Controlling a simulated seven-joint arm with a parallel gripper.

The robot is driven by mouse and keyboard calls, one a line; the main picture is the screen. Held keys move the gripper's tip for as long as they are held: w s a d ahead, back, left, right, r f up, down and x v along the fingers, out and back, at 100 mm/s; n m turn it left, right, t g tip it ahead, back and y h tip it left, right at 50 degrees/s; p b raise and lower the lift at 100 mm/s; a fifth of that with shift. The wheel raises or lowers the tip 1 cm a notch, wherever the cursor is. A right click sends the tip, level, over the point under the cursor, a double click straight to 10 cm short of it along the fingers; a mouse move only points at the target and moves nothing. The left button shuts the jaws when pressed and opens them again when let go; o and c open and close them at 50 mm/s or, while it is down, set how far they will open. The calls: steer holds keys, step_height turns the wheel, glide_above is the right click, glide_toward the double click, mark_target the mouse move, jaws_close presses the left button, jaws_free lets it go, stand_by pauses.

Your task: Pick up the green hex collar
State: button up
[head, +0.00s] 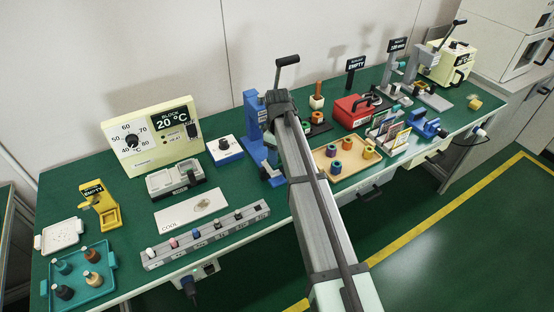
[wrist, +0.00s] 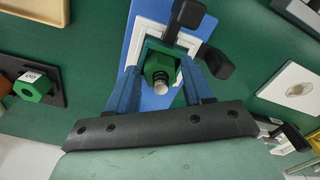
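In the wrist view a green hex collar (wrist: 154,68) sits over a blue base, with a short silver post showing at its middle. My gripper (wrist: 165,64) has its two blue fingers on either side of this collar. The fingers look very close to its sides, but I cannot tell whether they touch it. A second green hex collar (wrist: 32,88) with a white label lies to the left on a dark stand (wrist: 56,84). In the head view my arm's end hides the gripper and the collar beside the blue press (head: 252,112).
The press is close around my gripper, with black lever parts (wrist: 218,64) beside the right finger. A white plate (wrist: 285,88) lies to the right. In the head view a wooden tray (head: 327,172) with several collars and a red box (head: 352,110) stand right of my arm.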

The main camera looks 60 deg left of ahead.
steer(key=c, duration=0.8)
step_height(320, 180, up, 9)
steer(key=shift+f, duration=0.1)
steer(key=shift+w+r, duration=0.2)
steer(key=shift+r, duration=0.15)
steer(key=shift+w+d+f, duration=0.35)
steer(key=shift+w+d, duration=1.55)
steer(key=shift+w, duration=2.15)
steer(key=shift+w+d+f, duration=0.3)
steer(key=shift+w+d, duration=1.6)
steer(key=shift+w, duration=2.1)
steer(key=shift+w+d+f, duration=0.35)
steer(key=shift+w+d, duration=1.55)
steer(key=shift+w, duration=2.15)
